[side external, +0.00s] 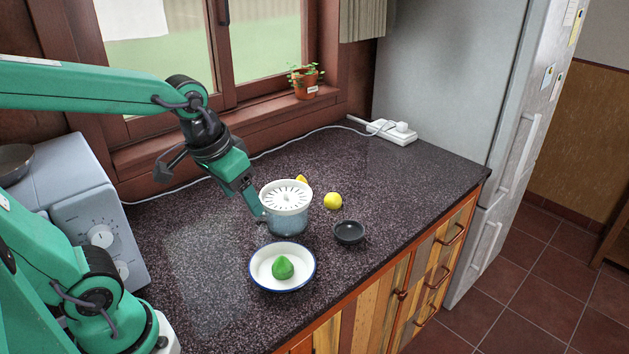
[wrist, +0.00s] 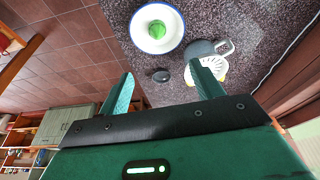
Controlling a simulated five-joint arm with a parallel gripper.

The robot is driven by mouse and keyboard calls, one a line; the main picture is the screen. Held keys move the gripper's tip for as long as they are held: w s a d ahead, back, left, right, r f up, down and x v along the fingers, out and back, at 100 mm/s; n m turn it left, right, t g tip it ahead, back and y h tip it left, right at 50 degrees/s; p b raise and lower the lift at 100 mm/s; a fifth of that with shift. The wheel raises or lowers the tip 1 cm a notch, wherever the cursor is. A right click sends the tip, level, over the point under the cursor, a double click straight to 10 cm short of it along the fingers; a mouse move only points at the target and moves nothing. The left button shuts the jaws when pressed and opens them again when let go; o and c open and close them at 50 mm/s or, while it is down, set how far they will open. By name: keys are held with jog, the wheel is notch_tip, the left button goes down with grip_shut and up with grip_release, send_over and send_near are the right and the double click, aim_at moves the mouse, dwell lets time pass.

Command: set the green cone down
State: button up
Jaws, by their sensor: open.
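The green cone (side external: 283,268) rests inside a white bowl with a blue rim (side external: 261,264), near the counter's front edge. In the wrist view the cone (wrist: 156,34) shows in the bowl (wrist: 174,27) at the top, beyond my fingertips. My gripper (side external: 260,212) is open, above the counter and behind the bowl, beside the left side of the juicer. In the wrist view its two fingers (wrist: 160,70) are spread with nothing between them held. The far finger is hard to make out in the side view.
A juicer with a white top (side external: 286,197) stands close to my gripper. A small dark bowl (side external: 348,233) and a lemon (side external: 333,201) lie to its right; another yellow piece is partly hidden behind it. A grey appliance (side external: 90,215) stands left.

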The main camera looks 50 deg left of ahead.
jog(key=shift+s+a+r+m+t, duration=0.1)
jog(key=shift+s+r+t, duration=0.3)
jog(key=shift+s, duration=0.35)
jog(key=shift+s+r+m+t, duration=0.1)
jog(key=shift+s+r+t, duration=0.25)
jog(key=shift+s, duration=0.4)
jog(key=shift+s+a+r+m+t, duration=0.1)
jog(key=shift+s+r+t, duration=0.15)
jog(key=shift+s+r, duration=0.35)
